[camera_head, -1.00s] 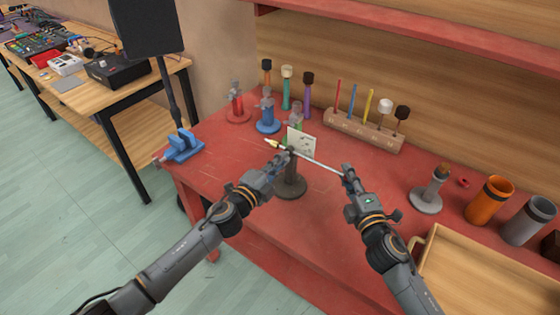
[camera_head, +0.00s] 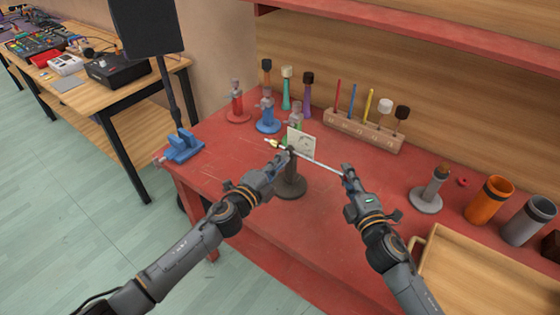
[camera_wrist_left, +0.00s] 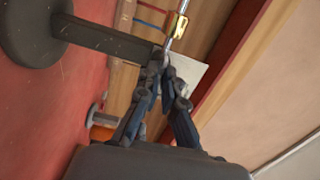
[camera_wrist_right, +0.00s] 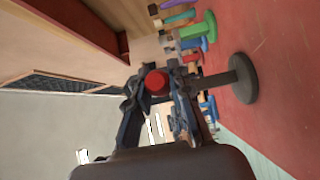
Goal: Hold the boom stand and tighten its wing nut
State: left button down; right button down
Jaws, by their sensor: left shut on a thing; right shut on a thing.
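The boom stand has a dark round base (camera_head: 290,190) on the red bench, an upright column (camera_wrist_left: 100,36) and a thin pale boom rod (camera_head: 320,163) across its top. My left gripper (camera_head: 287,155) is shut at the top of the column, where the rod crosses; the left wrist view shows its fingers (camera_wrist_left: 168,72) there. My right gripper (camera_head: 347,172) is shut at the rod's near right end; the right wrist view shows a round red end piece (camera_wrist_right: 157,82) between its fingers. I cannot make out the wing nut's shape. A brass piece (camera_wrist_left: 177,26) sits on the rod.
Red (camera_head: 236,105) and blue (camera_head: 267,112) small stands and several mallets are behind. A wooden mallet rack (camera_head: 362,130), a grey stand (camera_head: 428,195), an orange cup (camera_head: 488,202) and a wooden tray (camera_head: 428,262) lie to the right. A blue vise (camera_head: 183,147) is at the left edge.

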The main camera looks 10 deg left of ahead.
pick_arm(q)
jog(key=c, duration=1.5)
grip_release()
pick_arm(e)
jog(key=shift+a, duration=0.2)
jog(key=shift+d, duration=0.1)
pick_arm(q)
jog(key=v, duration=1.2)
pick_arm(e)
jog(key=shift+d, duration=0.1)
jog(key=c, duration=1.1)
grip_release()
jog(key=shift+c, duration=0.2)
